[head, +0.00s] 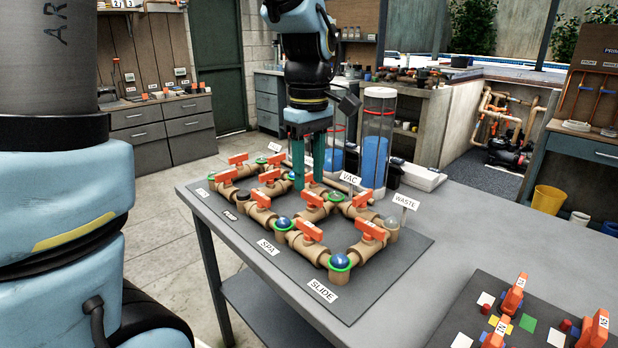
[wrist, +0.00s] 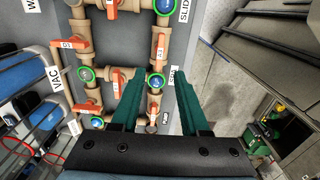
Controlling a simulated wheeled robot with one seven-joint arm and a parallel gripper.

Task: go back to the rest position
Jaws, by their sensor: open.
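My gripper (head: 308,163) has two green fingers and points down over the pipe assembly on the table. It is open, with nothing held between the fingers. In the wrist view the open fingers (wrist: 152,98) straddle the view of a tan pipe and an orange valve handle below. I cannot tell how far the fingertips are above the pipes. The tan pipe assembly (head: 264,215) has several orange valve handles and blue, green-ringed caps. It lies on a dark grey board (head: 400,262) with labels such as SPA, SLIDE, VAC and WASTE.
Clear cylinders with blue contents (head: 376,140) stand close behind the gripper at the right. A second board (head: 470,335) with orange parts lies at the table's near right. The grey table (head: 480,215) is bare between the boards. A yellow bucket (head: 548,199) stands on the floor beyond.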

